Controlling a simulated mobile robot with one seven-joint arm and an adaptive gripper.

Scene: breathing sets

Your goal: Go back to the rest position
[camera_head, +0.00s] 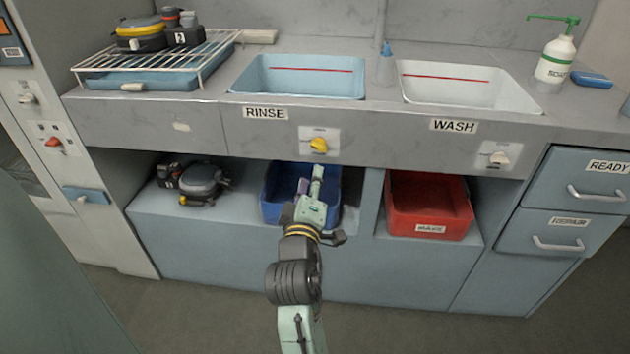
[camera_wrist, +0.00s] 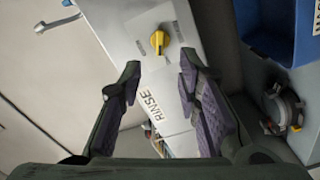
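My gripper (camera_wrist: 160,82) is open in the wrist view. Its two dark fingers with purple pads stand apart, with nothing between them. Beyond them are the grey counter front, the yellow rinse knob (camera_wrist: 160,39) and the RINSE label (camera_wrist: 158,107). In the head view my arm reaches up from the bottom middle, before the blue bin (camera_head: 272,207). The blue bin also shows at the upper right of the wrist view (camera_wrist: 277,28).
The rinse basin (camera_head: 290,82) and wash basin (camera_head: 450,90) are in the counter. A breathing set (camera_head: 203,181) lies on the lower shelf. Another (camera_head: 140,33) sits on a wire rack (camera_head: 205,57). A red bin (camera_head: 428,205) is right of my arm. Floor lies in front.

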